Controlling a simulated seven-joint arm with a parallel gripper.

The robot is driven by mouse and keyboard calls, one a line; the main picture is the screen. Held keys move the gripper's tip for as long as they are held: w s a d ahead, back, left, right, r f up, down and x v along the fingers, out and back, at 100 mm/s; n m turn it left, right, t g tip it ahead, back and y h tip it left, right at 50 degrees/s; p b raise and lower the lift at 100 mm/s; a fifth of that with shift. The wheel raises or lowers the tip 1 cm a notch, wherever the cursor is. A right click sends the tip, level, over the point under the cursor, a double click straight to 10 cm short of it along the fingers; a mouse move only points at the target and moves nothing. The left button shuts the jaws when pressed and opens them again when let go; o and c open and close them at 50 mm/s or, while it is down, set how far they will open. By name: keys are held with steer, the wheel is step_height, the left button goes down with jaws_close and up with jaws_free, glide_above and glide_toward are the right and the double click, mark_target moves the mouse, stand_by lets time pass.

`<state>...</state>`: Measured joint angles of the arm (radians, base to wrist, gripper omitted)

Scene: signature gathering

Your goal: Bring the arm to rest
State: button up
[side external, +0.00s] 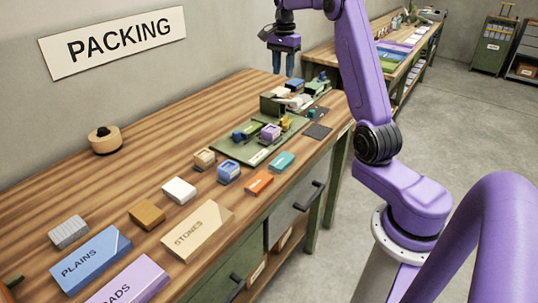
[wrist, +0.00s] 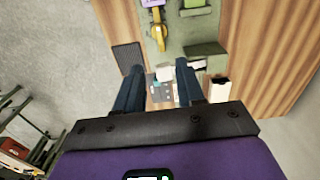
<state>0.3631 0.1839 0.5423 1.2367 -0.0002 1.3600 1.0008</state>
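My gripper (side external: 283,64) is raised above the far end of the wooden table (side external: 150,115) in the side view, clear of everything. In the wrist view its two dark blue fingers (wrist: 160,85) stand apart with nothing held between them. Below and beyond the fingers lie the green mat (wrist: 176,35), a yellow piece (wrist: 157,32) and small pale and grey items at the table's end. My purple arm reaches up from the right in the side view.
Labelled boxes, including PLAINS (side external: 90,260) and STONES (side external: 198,230), lie at the table's near end. A green tray (side external: 262,150) holds small coloured pieces. A round wooden object (side external: 105,140) sits near the wall. A second table (side external: 410,50) stands behind. Open floor lies right.

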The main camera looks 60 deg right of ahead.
steer(key=s+a+n, duration=0.3)
steer(key=a+n, duration=0.7)
steer(key=a, duration=1.1)
steer(key=s+a+f+n, duration=0.1)
steer(key=s+a+n, duration=0.7)
steer(key=s+a, duration=0.25)
steer(key=s+f+n, duration=0.2)
steer(key=s+n, duration=0.4)
steer(key=s, duration=0.4)
steer(key=s+a+f+n, duration=0.1)
steer(key=s+f+n, duration=0.1)
steer(key=s+n, duration=0.4)
steer(key=s, duration=0.4)
steer(key=shift+s+a+f, duration=0.25)
steer(key=shift+a+f, duration=0.05)
steer(key=shift+f, duration=0.05)
